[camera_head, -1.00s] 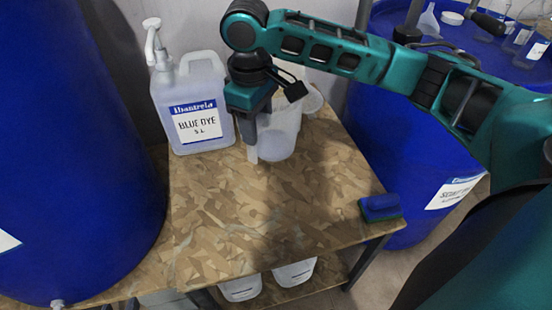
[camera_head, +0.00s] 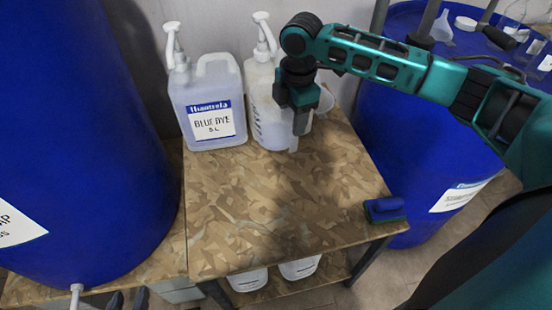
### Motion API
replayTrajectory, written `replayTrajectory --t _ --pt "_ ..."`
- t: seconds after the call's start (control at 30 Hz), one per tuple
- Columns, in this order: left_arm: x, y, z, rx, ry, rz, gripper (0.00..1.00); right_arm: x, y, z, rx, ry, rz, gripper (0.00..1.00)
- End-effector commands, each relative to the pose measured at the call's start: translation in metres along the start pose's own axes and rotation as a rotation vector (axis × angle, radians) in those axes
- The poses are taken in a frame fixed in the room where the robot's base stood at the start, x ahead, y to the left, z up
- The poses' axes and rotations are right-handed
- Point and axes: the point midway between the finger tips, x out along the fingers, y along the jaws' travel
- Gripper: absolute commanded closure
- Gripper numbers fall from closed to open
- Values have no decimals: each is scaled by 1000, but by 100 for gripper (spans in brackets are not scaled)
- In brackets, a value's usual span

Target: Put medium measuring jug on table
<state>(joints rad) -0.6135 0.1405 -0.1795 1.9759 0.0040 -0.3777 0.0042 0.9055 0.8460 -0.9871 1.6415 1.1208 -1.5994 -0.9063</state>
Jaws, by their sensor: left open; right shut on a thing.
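My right gripper (camera_head: 301,123) is low over the back of the wooden table (camera_head: 285,205), fingers pointing down. It is shut on what seems to be the translucent measuring jug (camera_head: 273,132), which has blue marks and looks upright. The jug blends with a pale pump bottle (camera_head: 262,75) behind it, so its outline and contact with the table are unclear. Another pale rounded rim (camera_head: 325,101) shows just right of the gripper. My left gripper (camera_head: 129,300) is open at the bottom left edge, mostly out of frame.
A Blue Dye pump bottle (camera_head: 212,108) stands at the back left of the table. A blue sponge (camera_head: 385,208) lies at the right edge. Large blue drums stand left (camera_head: 75,120) and right (camera_head: 420,150). The table's middle and front are clear.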

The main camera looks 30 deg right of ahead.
Motion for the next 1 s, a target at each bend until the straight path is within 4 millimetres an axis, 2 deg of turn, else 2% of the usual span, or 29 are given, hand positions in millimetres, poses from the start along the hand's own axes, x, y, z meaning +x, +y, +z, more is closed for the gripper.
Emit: replayTrajectory --t 0.2,0.37,0.6,0.83,1.0 --pt "-3 -2 -4 4 7 -5 57 2 3 10 -125 4 5 100" --pt "-3 -3 0 6 2 -6 57 9 3 12 -158 5 6 100" --pt "1 -3 8 3 -13 -3 57 46 0 12 -160 5 5 100" --pt "2 0 5 1 -4 4 57 68 -1 12 -160 4 5 100" --pt "5 2 8 -2 -4 9 57 96 -3 12 -160 4 5 100"
